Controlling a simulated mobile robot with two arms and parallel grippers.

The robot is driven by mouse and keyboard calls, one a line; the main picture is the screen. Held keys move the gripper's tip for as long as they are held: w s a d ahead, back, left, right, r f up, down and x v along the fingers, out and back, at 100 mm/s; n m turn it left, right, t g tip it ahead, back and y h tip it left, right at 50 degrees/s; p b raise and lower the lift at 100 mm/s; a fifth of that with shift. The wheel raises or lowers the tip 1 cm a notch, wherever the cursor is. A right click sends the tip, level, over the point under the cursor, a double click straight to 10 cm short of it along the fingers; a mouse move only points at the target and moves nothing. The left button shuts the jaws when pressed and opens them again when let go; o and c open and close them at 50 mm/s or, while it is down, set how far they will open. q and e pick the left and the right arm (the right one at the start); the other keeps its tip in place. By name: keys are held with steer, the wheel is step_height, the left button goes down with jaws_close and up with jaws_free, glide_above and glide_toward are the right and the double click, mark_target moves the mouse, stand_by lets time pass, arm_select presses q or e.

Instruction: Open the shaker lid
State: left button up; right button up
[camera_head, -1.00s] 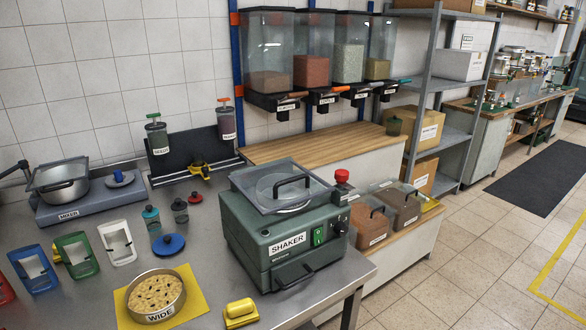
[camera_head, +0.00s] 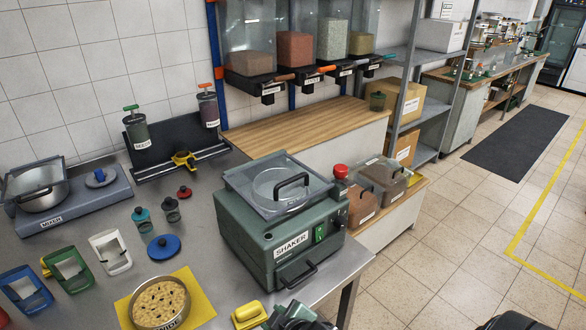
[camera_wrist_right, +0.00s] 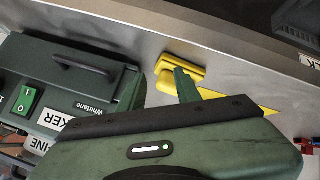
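The green shaker (camera_head: 270,240) stands on the metal bench in the middle of the head view. Its lid (camera_head: 240,194), a grey frame with a clear pane and a dark handle (camera_head: 292,185), lies closed on top. The shaker front, with green switch and dark front handle, also shows in the right wrist view (camera_wrist_right: 105,105). My right gripper (camera_head: 290,312) is at the bottom of the head view, in front of the shaker and apart from the lid. One green finger shows in the right wrist view (camera_wrist_right: 185,85); its opening is unclear. My left gripper is not in view.
A yellow-handled tool (camera_head: 248,315) lies left of my right gripper. A round sieve (camera_head: 160,302) sits on a yellow mat. A red knob (camera_head: 340,171) and lidded bins (camera_head: 384,183) stand right of the shaker. The bench edge is close at the front right.

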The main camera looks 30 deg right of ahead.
steer(key=w+a+r+n+t+y, duration=0.1)
steer(key=w+a+r+n+t, duration=0.3)
steer(key=w+r, duration=0.5)
steer(key=w+a+r+n+t+y, duration=0.1)
steer(key=w+r+n+t+y, duration=0.1)
steer(key=w+r+n+t, duration=0.6)
steer(key=s+a+r+n+g+y, duration=0.1)
steer(key=a+r+n+g+y, duration=1.2)
steer(key=n, duration=1.2)
steer(key=n+g+h, duration=0.6)
steer(key=n+h, duration=0.6)
steer(key=h, duration=0.3)
glide_toward(293, 180)
steer(key=f, duration=0.2)
steer(key=w+f+p, duration=0.1)
steer(key=f, duration=0.1)
steer(key=f+p, duration=0.1)
steer(key=f, duration=0.1)
steer(key=shift+w+f, duration=0.25)
steer(key=shift+f, duration=0.1)
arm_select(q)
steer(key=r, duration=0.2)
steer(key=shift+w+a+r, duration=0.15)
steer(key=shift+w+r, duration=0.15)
arm_select(e)
steer(key=shift+w+a+f, duration=0.1)
steer(key=shift+w+f, duration=0.05)
steer(key=shift+f, duration=0.3)
